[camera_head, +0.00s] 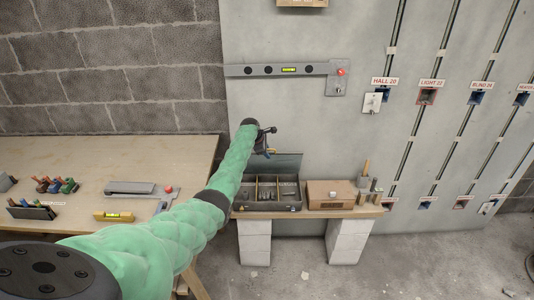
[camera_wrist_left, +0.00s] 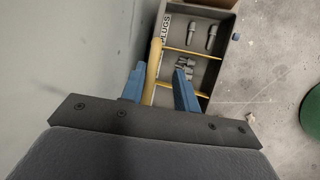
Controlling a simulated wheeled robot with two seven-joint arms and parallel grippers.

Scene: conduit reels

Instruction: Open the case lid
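The grey case (camera_head: 268,207) stands on a low wooden shelf, with loose parts in its divided tray. Its dark lid (camera_head: 286,164) is raised at the back, near the wall. My left gripper (camera_head: 268,147) is above the case's left part, close to the lid. In the left wrist view the blue fingertips (camera_wrist_left: 160,85) are apart, with a tan bar (camera_wrist_left: 154,68) between them; I cannot tell whether they touch it. The case's open tray (camera_wrist_left: 207,68) shows beyond them, with a PLUGS label and grey plugs. My right gripper is out of view.
A cardboard box (camera_head: 330,195) and several small upright items stand right of the case on the shelf (camera_head: 310,213). A workbench (camera_head: 95,160) with tools is at left. The wall panel (camera_head: 300,110) is close behind the gripper. The floor at right is mostly clear.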

